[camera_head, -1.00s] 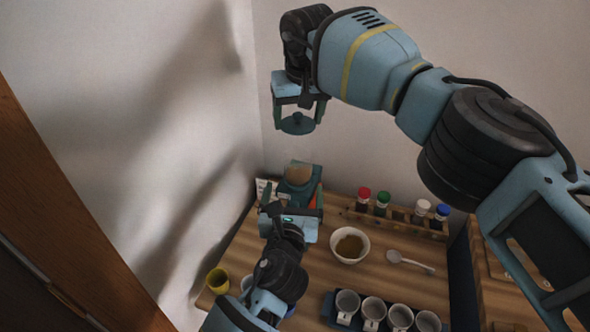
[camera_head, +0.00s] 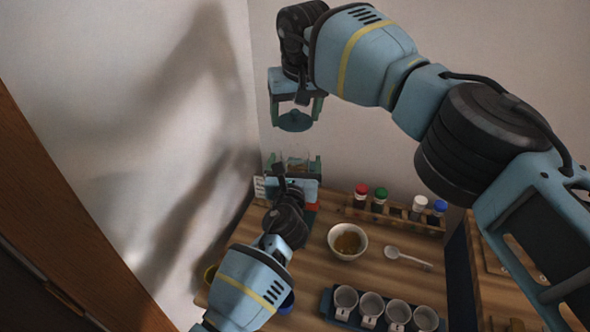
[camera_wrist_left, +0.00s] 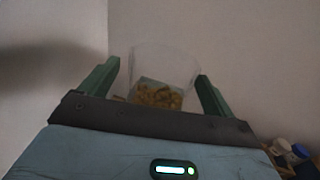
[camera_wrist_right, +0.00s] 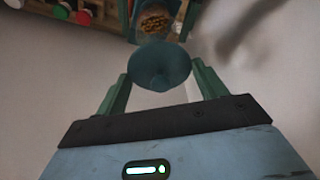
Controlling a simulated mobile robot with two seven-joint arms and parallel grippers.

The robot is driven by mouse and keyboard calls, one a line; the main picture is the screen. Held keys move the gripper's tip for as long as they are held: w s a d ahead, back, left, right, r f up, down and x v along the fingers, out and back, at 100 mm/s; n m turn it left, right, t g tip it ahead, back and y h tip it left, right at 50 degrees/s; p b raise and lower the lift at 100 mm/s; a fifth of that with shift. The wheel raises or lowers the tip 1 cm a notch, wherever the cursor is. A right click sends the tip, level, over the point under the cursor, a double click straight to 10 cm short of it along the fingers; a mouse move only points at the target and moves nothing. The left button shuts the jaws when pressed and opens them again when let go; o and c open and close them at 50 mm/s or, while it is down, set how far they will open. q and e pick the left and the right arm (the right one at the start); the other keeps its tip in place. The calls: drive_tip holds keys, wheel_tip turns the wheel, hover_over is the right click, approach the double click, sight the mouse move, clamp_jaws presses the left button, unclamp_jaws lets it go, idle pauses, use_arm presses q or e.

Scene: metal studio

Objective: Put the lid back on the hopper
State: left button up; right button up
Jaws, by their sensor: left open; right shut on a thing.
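The lid (camera_head: 295,124) is a dark green disc with a raised middle. My right gripper (camera_head: 296,110) is shut on it and holds it in the air above the hopper; the lid (camera_wrist_right: 158,68) also shows between its fingers in the right wrist view. The hopper (camera_wrist_left: 160,78) is a clear, open-topped container with brown-yellow bits at its bottom. My left gripper (camera_wrist_left: 157,85) is open, with a finger on either side of the hopper; I cannot tell if they touch it. In the head view the left gripper (camera_head: 294,160) hides most of the machine below.
A rack (camera_head: 395,222) of jars with coloured caps stands at the back right. A white bowl (camera_head: 347,255) with brown contents, a spoon (camera_head: 408,258) and a dark tray (camera_head: 328,308) of several cups are on the wooden counter. Walls stand close behind and left.

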use_arm(q)
drive_tip(key=shift+w+d, duration=0.15)
drive_tip(key=shift+w, duration=1.1)
drive_tip(key=c, duration=1.5)
drive_tip(key=shift+o, duration=0.2)
use_arm(e)
hover_over(295, 166)
drive_tip(key=w, duration=0.3)
drive_tip(key=shift+d+f, duration=0.1)
drive_tip(key=shift+f, duration=2.4)
drive_tip(key=shift+f, duration=0.1)
drive_tip(key=shift+f, duration=0.8)
drive_tip(key=shift+f, duration=0.65)
drive_tip(key=o, duration=1)
drive_tip(key=shift+o, duration=0.2)
